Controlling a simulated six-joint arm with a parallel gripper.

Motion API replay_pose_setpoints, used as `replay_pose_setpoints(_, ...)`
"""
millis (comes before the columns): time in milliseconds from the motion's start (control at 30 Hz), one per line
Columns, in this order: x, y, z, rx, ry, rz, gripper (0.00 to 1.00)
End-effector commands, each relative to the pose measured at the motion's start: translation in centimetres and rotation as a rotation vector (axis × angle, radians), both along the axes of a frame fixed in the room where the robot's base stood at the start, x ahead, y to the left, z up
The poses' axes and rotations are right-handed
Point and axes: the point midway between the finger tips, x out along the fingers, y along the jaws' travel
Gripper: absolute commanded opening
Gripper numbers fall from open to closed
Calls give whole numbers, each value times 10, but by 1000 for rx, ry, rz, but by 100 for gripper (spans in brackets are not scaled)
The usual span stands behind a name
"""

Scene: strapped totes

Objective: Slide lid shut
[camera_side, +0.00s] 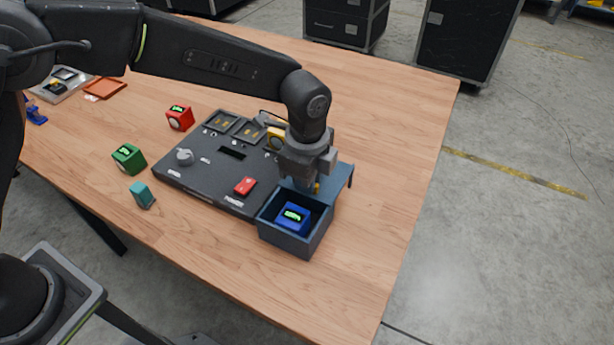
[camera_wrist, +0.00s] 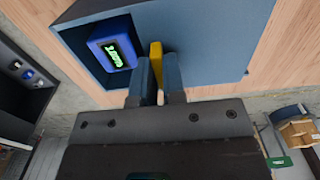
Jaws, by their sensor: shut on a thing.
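A blue-grey box (camera_side: 292,243) stands on the table beside the black panel, its near part open. A blue block (camera_side: 293,217) with a green-lit display sits inside the opening; it also shows in the wrist view (camera_wrist: 116,47). The blue-grey lid (camera_side: 335,182) covers the far part of the box; in the wrist view the lid (camera_wrist: 208,40) lies right of the opening. A yellow handle (camera_wrist: 157,62) stands up from the lid near its edge. My gripper (camera_wrist: 160,78) is shut on this yellow handle. In the side view my gripper (camera_side: 311,186) partly hides the handle and lid.
The black panel (camera_side: 215,165) with a red switch (camera_side: 245,186) and a grey knob lies left of the box. A red cube (camera_side: 180,118), a green cube (camera_side: 129,158) and a teal block (camera_side: 142,195) stand farther left. Table right of the box is clear.

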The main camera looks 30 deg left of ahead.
Motion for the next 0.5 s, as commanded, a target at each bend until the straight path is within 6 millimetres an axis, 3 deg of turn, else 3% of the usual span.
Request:
replay_pose_setpoints(367,0,0,0,0,-1,0,0)
replay_pose_setpoints(500,-12,-1,1,0,1,-2,0)
